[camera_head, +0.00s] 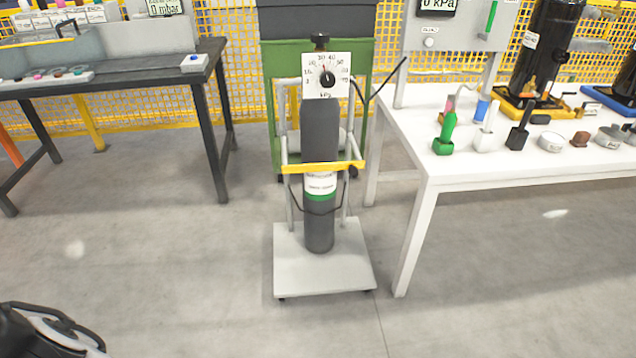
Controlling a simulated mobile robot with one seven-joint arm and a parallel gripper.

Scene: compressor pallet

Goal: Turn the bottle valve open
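A dark grey gas bottle (320,135) with a green band and a white label stands upright on a small wheeled cart (325,275) in the middle of the head view. A yellow bar (345,167) crosses in front of the bottle. A black and white part of my arm shows at the lower left, well away from the bottle; no gripper fingers are visible.
A white table (480,182) with small fittings and black compressors stands at right. A dark workbench (130,82) stands at left. A green cabinet (280,60) and yellow mesh fence are behind the cart. A dark hose (385,85) hangs right of the panel. The floor in front is clear.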

